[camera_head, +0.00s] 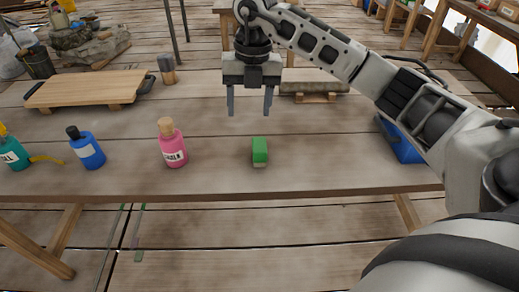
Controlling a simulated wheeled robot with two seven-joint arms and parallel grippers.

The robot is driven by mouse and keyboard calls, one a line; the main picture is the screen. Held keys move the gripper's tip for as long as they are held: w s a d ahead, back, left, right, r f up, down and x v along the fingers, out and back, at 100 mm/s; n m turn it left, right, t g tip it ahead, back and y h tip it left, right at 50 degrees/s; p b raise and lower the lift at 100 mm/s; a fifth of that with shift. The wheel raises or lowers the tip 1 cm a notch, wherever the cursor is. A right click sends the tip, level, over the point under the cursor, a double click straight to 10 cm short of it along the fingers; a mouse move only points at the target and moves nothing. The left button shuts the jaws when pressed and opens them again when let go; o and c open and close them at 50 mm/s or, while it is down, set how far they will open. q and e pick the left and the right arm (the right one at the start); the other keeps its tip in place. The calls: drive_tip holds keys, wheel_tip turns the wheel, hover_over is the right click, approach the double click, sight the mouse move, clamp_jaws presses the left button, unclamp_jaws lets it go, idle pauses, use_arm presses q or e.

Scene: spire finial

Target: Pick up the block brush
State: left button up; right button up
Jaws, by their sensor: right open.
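A small green block with a pale lower edge (260,150), which looks like the block brush, stands on the wooden table (215,180) near its front edge, right of the pink bottle. My right gripper (249,104) points down above the table, behind the green block in the picture and slightly left of it. Its two fingers are apart with nothing between them. The gripper and the block do not touch. My left gripper is not in view.
A pink bottle (172,147), a blue bottle (87,151) and a teal bottle (13,152) stand to the left. A wooden board (88,88) lies at the back left. A blue container (404,146) is partly hidden behind my right arm. The table around the block is clear.

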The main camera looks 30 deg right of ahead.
sight(259, 144)
drive_tip(key=shift+m+h, duration=0.4)
drive_tip(key=shift+h, duration=0.2)
drive_tip(key=f, duration=0.3)
drive_tip(key=d+f, duration=0.1)
drive_tip(key=f, duration=0.2)
drive_tip(key=d+f+p, duration=0.1)
drive_tip(key=f, duration=0.2)
drive_tip(key=shift+d+f, duration=0.1)
drive_tip(key=shift+d, duration=0.15)
drive_tip(key=shift+s+f+p, duration=0.15)
drive_tip(key=shift+f+p, duration=0.3)
drive_tip(key=shift+f, duration=2.2)
drive_tip(key=c, duration=1.1)
